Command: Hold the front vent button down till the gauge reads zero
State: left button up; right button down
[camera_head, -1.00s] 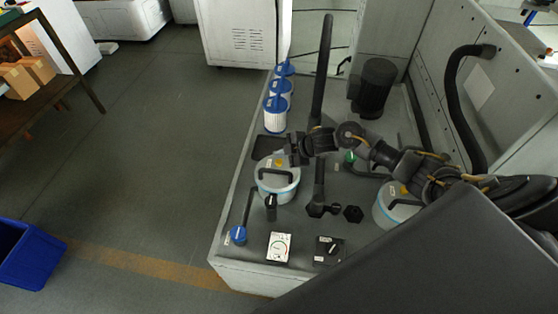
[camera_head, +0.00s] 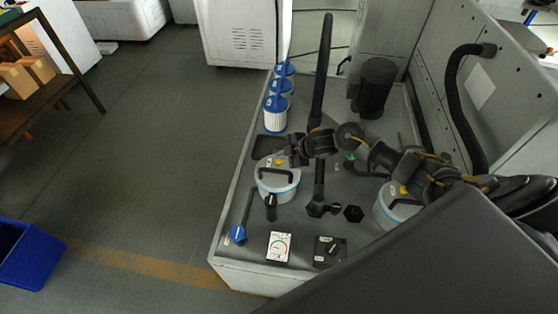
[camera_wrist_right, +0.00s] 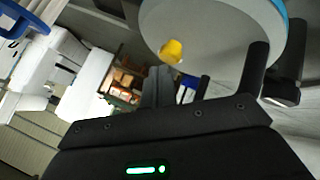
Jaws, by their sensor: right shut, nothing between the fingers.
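A grey canister lid with a blue rim and black handle (camera_head: 277,184) stands on the bench. Its yellow button (camera_head: 279,162) shows near the far edge and also in the wrist view (camera_wrist_right: 171,51). My right gripper (camera_head: 290,151) is shut and empty, just beside and above that button; a gap seems to remain, but contact is hard to judge. A second canister (camera_head: 391,213) with a yellow button (camera_head: 404,189) stands to the right, partly behind my arm. A white gauge (camera_head: 279,247) with a red-marked dial lies at the front; its reading is too small to tell. My left gripper is out of view.
A thick black upright hose (camera_head: 321,80) rises behind the gripper. Blue-topped filters (camera_head: 275,117) stand at the bench's left edge. A dark motor (camera_head: 374,88) stands at the back.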

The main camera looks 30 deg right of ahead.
aim_at(282, 161)
jog(key=shift+s+f+b, duration=0.1)
jog(key=shift+f+b, duration=0.2)
jog(key=shift+f, duration=0.3)
dwell(1.9)
jog(key=shift+r, duration=0.1)
dwell(1.1)
jog(key=shift+r+p, duration=0.9)
jog(key=shift+p, duration=0.05)
notch_tip(282, 161, up, 5)
jog(key=p, duration=0.5)
